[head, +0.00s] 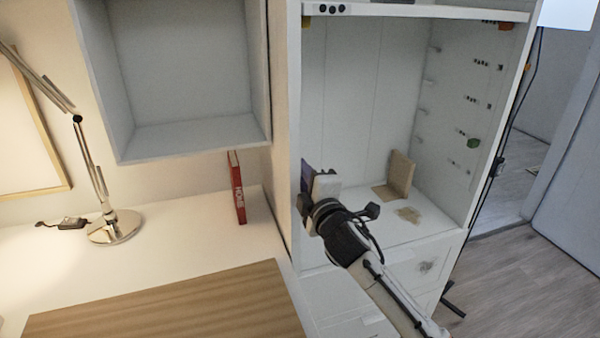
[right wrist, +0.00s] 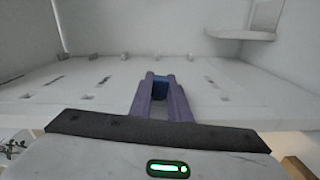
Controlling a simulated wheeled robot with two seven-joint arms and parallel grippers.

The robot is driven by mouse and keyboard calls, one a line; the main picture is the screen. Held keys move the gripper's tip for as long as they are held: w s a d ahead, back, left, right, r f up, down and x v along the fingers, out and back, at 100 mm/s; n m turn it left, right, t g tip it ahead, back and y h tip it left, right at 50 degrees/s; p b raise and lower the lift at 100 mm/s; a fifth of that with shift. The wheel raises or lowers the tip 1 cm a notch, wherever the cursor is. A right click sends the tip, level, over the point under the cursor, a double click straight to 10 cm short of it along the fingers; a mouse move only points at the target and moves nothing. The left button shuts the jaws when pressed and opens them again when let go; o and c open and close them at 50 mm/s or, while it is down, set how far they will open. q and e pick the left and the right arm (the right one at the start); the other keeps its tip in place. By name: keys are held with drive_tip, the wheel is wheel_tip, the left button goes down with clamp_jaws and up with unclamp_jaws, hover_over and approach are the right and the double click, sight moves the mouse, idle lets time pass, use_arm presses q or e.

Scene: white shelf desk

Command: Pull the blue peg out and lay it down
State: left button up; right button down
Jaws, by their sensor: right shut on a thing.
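My right gripper (head: 306,176) is at the left side wall of the white shelf cabinet, near its front edge. In the right wrist view my right gripper (right wrist: 160,84) has its two purple fingers shut on the blue peg (right wrist: 160,90). Only a small part of the peg shows between the fingers. The white panel with small holes lies just beyond the fingertips. I cannot tell whether the peg still sits in a hole. In the head view the peg is hidden behind the gripper. My left gripper is not in view.
A green peg (head: 473,143) is in the right wall. Left are a desk with a red book (head: 237,188), a lamp (head: 115,228) and a wooden top (head: 170,305).

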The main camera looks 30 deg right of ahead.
drive_tip(key=shift+r+m, duration=0.2)
drive_tip(key=shift+m, duration=0.3)
drive_tip(key=shift+d+r, duration=0.1)
drive_tip(key=shift+r, duration=0.1)
drive_tip(key=shift+d+r, duration=0.1)
drive_tip(key=shift+d, duration=0.25)
drive_tip(key=shift+d+p, duration=0.1)
drive_tip(key=shift+p, duration=0.2)
drive_tip(key=shift+d, duration=0.2)
drive_tip(key=shift+s+d, duration=0.15)
drive_tip(key=shift+d+f, duration=0.15)
drive_tip(key=shift+f, duration=0.1)
